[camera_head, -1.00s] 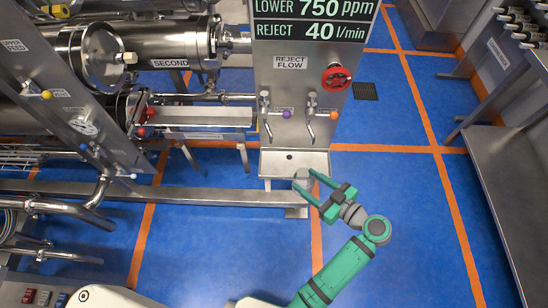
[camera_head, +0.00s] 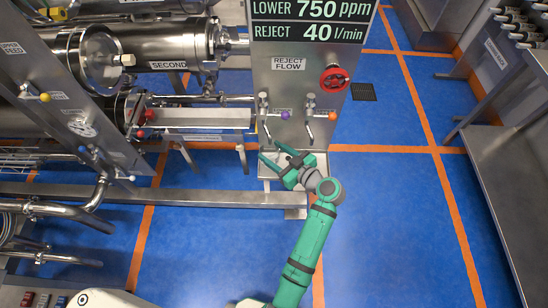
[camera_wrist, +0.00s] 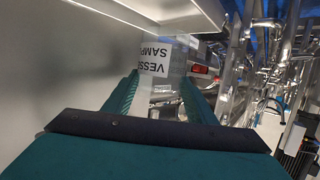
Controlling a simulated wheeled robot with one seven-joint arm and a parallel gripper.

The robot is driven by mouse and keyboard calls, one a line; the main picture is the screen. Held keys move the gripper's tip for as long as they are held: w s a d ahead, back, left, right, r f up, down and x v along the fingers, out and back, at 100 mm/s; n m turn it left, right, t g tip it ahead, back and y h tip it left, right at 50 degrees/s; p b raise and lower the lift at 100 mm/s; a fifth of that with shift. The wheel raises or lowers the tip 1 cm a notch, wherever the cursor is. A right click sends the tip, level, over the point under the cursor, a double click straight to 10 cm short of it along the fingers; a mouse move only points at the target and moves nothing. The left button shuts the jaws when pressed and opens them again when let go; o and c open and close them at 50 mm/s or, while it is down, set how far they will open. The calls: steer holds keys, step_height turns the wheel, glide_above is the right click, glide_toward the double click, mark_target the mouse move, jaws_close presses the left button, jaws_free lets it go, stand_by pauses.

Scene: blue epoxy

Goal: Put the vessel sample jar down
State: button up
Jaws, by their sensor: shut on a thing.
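The vessel sample jar (camera_wrist: 155,60) is a clear jar with a white label, partly legible as "VESSEL SAMP", upside down in the wrist view. My gripper (camera_wrist: 155,90) is shut on it, with one green finger on each side. In the head view my gripper (camera_head: 270,152) reaches over the steel tray at the foot of the reject flow panel (camera_head: 290,95), just below its valve spouts. The jar is hard to make out there. Whether its base touches the tray cannot be told.
Two sample valves with a purple knob (camera_head: 285,115) and an orange knob (camera_head: 333,116) hang close above my gripper. A steel beam (camera_head: 200,198) runs along the left.

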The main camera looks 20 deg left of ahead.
mark_target(276, 160)
steer(key=shift+d+f, duration=0.1)
steer(key=shift+f, duration=1.55)
steer(key=o, duration=1.1)
steer(key=shift+f, duration=0.1)
steer(key=shift+o, duration=0.2)
